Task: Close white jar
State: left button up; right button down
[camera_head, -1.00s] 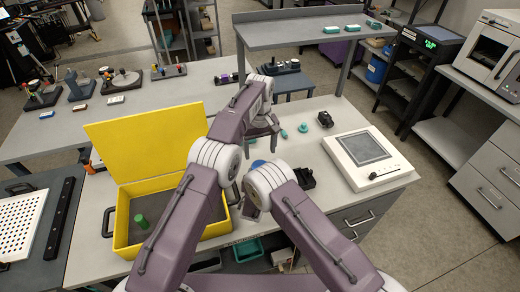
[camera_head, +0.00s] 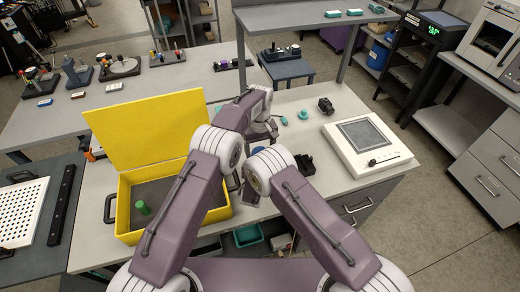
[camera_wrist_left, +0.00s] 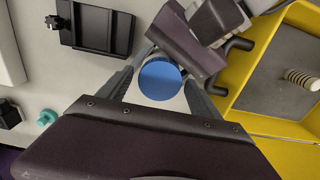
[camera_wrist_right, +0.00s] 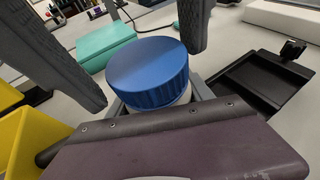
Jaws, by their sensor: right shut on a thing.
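The white jar (camera_wrist_right: 182,99) shows as a pale rim beneath a blue lid (camera_wrist_right: 148,72). The lid sits on top of the jar and looks level; whether it is fully tightened I cannot tell. My right gripper (camera_wrist_right: 160,104) is shut on the jar's body below the lid. My left gripper (camera_wrist_left: 160,95) points down from above, with its fingers open on both sides of the lid (camera_wrist_left: 160,78) and a visible gap at each side. In the head view my arms mostly hide the jar.
An open yellow case (camera_head: 125,200) with a green cylinder (camera_head: 143,207) stands at left. A black tray (camera_wrist_left: 97,28) lies close beside the jar. A white device with a screen (camera_head: 367,143) is at right, and small teal pieces (camera_head: 303,115) lie behind.

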pick_arm(q)
jog(key=c, duration=1.3)
jog(key=m, duration=0.4)
jog(key=shift+m, duration=0.4)
jog(key=shift+c, duration=0.2)
jog(key=m, duration=0.5)
jog(key=o, duration=1.6)
jog(key=shift+c, duration=0.2)
